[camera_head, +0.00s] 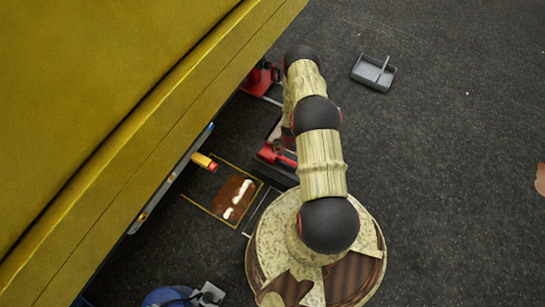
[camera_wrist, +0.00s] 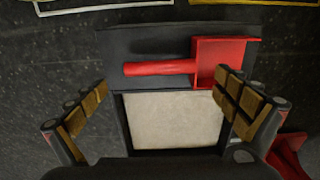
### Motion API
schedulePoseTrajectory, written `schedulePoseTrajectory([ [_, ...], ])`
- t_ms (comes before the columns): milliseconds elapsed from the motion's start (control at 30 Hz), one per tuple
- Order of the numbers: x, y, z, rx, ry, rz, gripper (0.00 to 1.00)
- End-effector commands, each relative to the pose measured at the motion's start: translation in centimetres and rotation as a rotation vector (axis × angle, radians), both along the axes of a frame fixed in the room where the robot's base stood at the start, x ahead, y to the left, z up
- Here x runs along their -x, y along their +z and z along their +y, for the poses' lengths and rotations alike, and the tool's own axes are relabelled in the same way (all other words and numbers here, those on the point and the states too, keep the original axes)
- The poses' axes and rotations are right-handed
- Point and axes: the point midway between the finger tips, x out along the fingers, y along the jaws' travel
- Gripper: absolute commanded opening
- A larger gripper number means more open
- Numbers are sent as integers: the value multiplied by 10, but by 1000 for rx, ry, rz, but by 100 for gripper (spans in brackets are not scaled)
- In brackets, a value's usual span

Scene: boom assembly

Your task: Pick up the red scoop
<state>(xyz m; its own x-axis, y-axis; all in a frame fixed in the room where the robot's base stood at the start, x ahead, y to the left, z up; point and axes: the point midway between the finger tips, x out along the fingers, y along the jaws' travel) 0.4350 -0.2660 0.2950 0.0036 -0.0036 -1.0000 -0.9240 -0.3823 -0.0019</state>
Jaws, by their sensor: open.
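The red scoop (camera_wrist: 219,63) lies across a dark tray (camera_wrist: 140,40) in the wrist view, its square pan to the right and its round handle (camera_wrist: 160,69) pointing left. My gripper (camera_wrist: 162,90) is open and empty, with one padded finger on each side of the picture. The handle lies between and slightly beyond the fingertips. The right finger overlaps the lower edge of the pan in the picture; I cannot tell whether they touch. In the head view my arm hides the gripper.
A pale square panel (camera_wrist: 173,120) shows between the fingers. Another red object (camera_wrist: 290,152) is at the lower right of the wrist view. In the head view, a grey divided tray (camera_head: 374,72) lies on open dark floor. A large yellow body (camera_head: 90,110) overhangs the left side.

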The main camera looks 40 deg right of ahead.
Motion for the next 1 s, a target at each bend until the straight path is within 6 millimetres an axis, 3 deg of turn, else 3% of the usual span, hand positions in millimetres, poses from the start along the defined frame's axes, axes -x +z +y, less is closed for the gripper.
schedulePoseTrajectory([
  [700,-4,-71,-5,-4,0,3,100],
  [1000,-3,-74,-4,-4,0,3,100],
])
